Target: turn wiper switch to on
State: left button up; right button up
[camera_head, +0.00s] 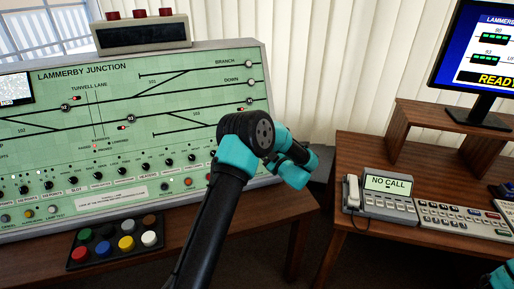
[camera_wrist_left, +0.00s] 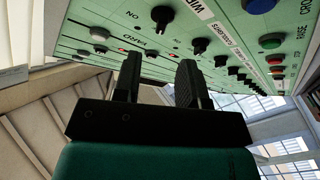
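The green control panel (camera_head: 150,120) stands at the left in the head view. In the left wrist view it appears upside down and close. A black rotary knob (camera_wrist_left: 162,17) sits beside a partly cut-off label starting "WIP" (camera_wrist_left: 196,8), with an "ON" mark (camera_wrist_left: 133,15) beside it. I cannot tell the knob's setting. My left gripper (camera_wrist_left: 160,66) is open and empty, its two black fingers apart below the knobs in the picture, not around the "WIP" knob. In the head view its fingers are hidden behind my left arm.
Other black knobs (camera_wrist_left: 200,45) line the panel close by. A box of coloured buttons (camera_head: 115,242) lies on the desk before the panel. A telephone unit (camera_head: 388,196), keyboard (camera_head: 460,219) and monitor (camera_head: 478,60) stand on the right desk. A gap separates the desks.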

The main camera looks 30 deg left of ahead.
pick_arm(q)
jog(key=x, duration=0.6)
jog(key=shift+w+a, duration=0.15)
jog(key=shift+a, duration=0.2)
jog(key=shift+c, duration=0.4)
jog(key=c, duration=0.5)
